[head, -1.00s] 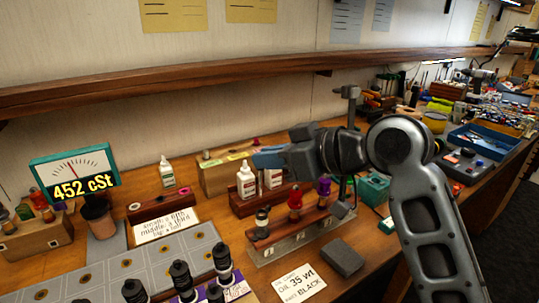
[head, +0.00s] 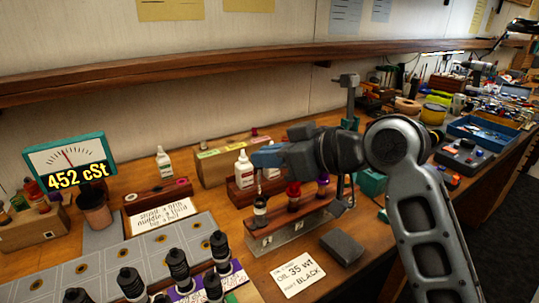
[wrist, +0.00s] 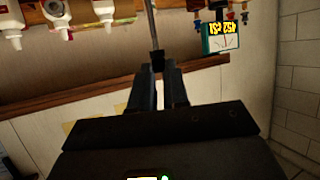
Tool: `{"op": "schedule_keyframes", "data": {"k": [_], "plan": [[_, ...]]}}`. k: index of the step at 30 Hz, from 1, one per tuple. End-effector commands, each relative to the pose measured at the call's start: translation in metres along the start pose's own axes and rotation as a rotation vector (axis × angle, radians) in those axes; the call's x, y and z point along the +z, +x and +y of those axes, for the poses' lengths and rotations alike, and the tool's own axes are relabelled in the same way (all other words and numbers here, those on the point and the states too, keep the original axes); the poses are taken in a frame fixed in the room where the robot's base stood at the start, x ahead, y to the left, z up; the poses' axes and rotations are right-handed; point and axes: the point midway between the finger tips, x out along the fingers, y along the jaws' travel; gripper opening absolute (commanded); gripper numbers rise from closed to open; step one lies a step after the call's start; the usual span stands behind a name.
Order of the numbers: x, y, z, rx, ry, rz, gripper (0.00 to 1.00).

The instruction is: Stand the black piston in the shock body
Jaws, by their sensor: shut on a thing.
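My gripper (head: 264,158) is shut on a thin upright shaft (head: 259,182) above the left slot of the wooden rack. The wrist view also shows the shaft (wrist: 153,25) between my fingertips (wrist: 158,66). Below it, the black piston (head: 260,205) is upright at that slot, beside a red one (head: 293,195) and a purple one. The shaft seems to run down to the black piston; whether its base touches the slot cannot be told. Several black ribbed shock-like parts (head: 180,268) stand at the bottom; which is the shock body is unclear.
A card (head: 299,274) reads 35 wt and BLACK. A dark block (head: 342,247) lies right of the rack. White bottles (head: 244,170) stand behind it. The gauge (head: 66,163) reads 452 cSt. A grey tiled mat (head: 130,262) lies at left.

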Motion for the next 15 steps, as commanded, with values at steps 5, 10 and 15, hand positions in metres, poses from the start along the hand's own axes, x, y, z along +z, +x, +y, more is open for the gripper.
{"op": "schedule_keyframes", "data": {"k": [5,10,15], "plan": [[0.0002,0.0002,-0.0001,0.0,0.0,0.0,0.0],[0.0023,0.0011,-0.0002,0.0,0.0,0.0,0.0],[0.0067,0.0029,-0.0002,0.0,0.0,0.0,0.0]]}}
